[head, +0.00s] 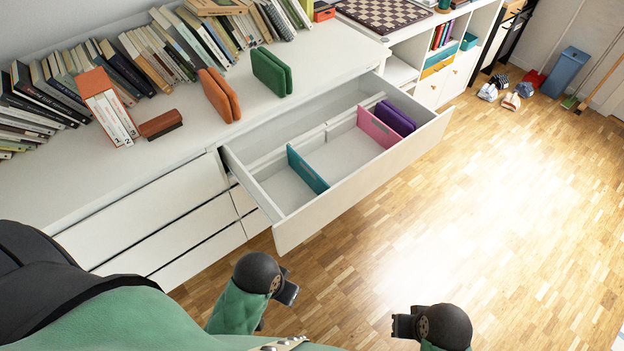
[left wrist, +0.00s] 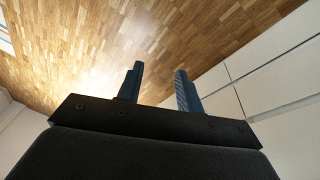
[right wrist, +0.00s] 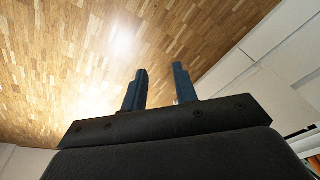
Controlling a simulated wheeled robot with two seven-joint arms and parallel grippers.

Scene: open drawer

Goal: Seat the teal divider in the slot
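The teal divider (head: 306,170) stands on edge across the open white drawer (head: 352,182), left of the pink divider (head: 377,127). Whether its ends sit in a slot is too small to tell. My left gripper (head: 286,286) is in front of the drawer, over the floor, and touches nothing. Its two fingers stand apart with nothing between them in the left wrist view (left wrist: 159,86). My right gripper (head: 403,325) is farther right, also over the floor and away from the drawer. Its fingers are apart and empty in the right wrist view (right wrist: 160,86).
Two purple things (head: 396,118) lie behind the pink divider at the drawer's right end. On the cabinet top (head: 190,135) are rows of books, an orange folder pair (head: 219,95) and a green pair (head: 271,72).

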